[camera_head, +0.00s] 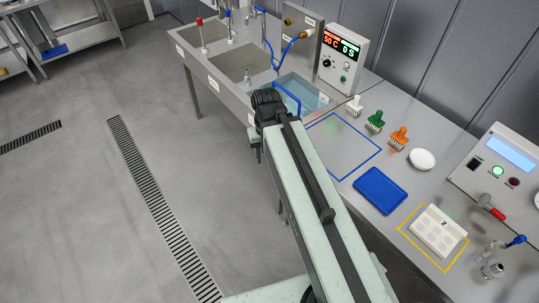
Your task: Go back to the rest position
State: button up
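My arm reaches up from the bottom of the picture, and its dark end with my gripper (268,104) is at the front edge of the sink unit, beside the water-filled basin (304,92). The arm's end covers the fingers, so I cannot tell whether they are open, shut or holding anything. A blue loop-shaped handle (291,92) shows just behind the gripper at the basin. I cannot tell whether the two touch.
A control box (341,60) stands behind. The floor at left is clear.

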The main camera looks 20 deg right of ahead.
jog(key=shift+d, duration=0.1)
notch_tip(320, 180, down, 3)
jog(key=b, duration=0.3)
jog(key=shift+s+f, duration=0.15)
jog(key=shift+f, duration=0.05)
dwell(2.6)
